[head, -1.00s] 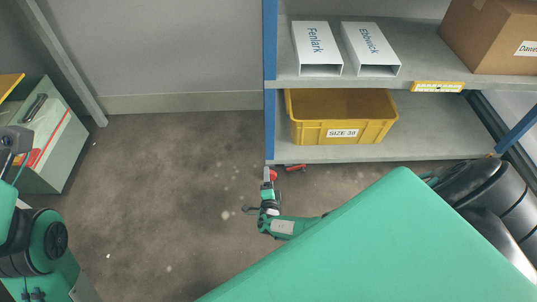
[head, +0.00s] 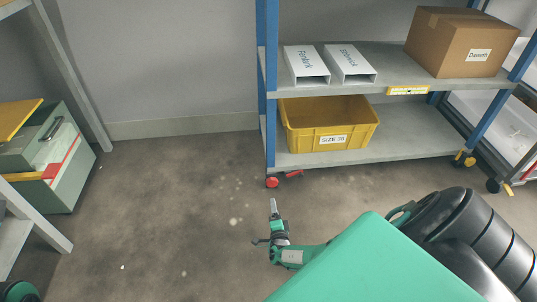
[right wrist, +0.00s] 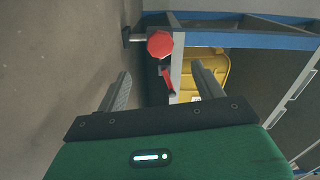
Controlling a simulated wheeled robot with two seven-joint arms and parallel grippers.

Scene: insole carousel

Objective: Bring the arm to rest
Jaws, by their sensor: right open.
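My right gripper (head: 274,206) is low over the floor in front of the shelf rack, at the end of my green right arm. In the right wrist view the right gripper (right wrist: 162,88) shows two fingers wide apart with nothing between them. My left gripper is not in view; only a small green part of my body shows at the bottom left of the head view.
The blue-posted rack (head: 271,100) holds a yellow bin (head: 305,141) marked SIZE 38, two white boxes labelled Fenlark (head: 305,66) and Ebbwick (head: 350,64), and a cardboard box (head: 450,40). A grey-green cabinet (head: 70,180) stands left. Open floor (head: 170,220) lies between.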

